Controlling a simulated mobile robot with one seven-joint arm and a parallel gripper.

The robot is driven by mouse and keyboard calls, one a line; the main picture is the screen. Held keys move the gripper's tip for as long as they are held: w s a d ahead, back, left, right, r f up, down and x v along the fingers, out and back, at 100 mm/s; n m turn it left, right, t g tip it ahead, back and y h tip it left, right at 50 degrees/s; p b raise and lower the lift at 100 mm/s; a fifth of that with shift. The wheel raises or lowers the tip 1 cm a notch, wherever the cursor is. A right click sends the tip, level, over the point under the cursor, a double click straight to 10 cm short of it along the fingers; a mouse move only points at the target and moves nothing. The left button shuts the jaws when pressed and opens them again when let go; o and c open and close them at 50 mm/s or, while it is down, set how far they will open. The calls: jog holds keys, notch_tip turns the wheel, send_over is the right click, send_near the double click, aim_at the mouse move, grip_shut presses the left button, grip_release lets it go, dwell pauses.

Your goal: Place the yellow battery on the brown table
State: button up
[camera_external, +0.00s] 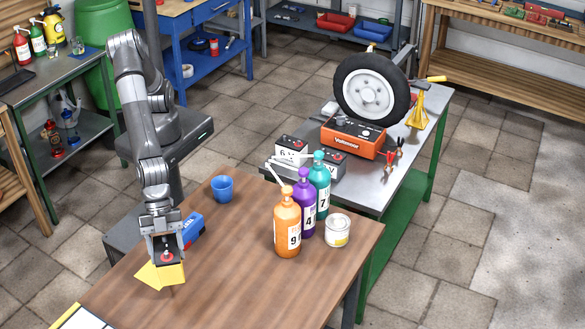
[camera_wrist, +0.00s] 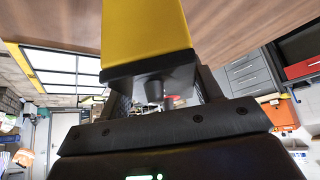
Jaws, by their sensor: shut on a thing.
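The yellow battery (camera_external: 172,275) has a black top with a red terminal. My gripper (camera_external: 166,253) is shut on it from above, over the left part of the brown table (camera_external: 225,290). In the wrist view, the yellow battery (camera_wrist: 145,30) fills the upper middle, its black end between the fingers of my gripper (camera_wrist: 155,98). The brown tabletop (camera_wrist: 240,22) shows behind it. I cannot tell whether the battery touches the table.
A blue box (camera_external: 193,230) lies just right of my gripper. A blue cup (camera_external: 222,188) stands behind it. Orange (camera_external: 287,230), purple (camera_external: 306,212) and teal (camera_external: 320,185) bottles and a white can (camera_external: 338,232) stand to the right. The table's front middle is clear.

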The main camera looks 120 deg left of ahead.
jog(key=shift+w+a+f, duration=0.3)
jog(key=shift+w+f, duration=0.65)
jog(key=shift+f, duration=0.25)
jog(key=shift+w+a+f, duration=0.3)
jog(key=shift+w+f, duration=0.65)
jog(key=shift+f, duration=0.25)
jog(key=shift+w+a+f, duration=0.3)
jog(key=shift+w+f, duration=0.65)
jog(key=shift+f, duration=0.25)
jog(key=shift+f, duration=0.2)
jog(key=o, duration=1.8)
jog(key=shift+c, duration=0.2)
jog(key=shift+r, duration=0.15)
jog(key=v, duration=1.2)
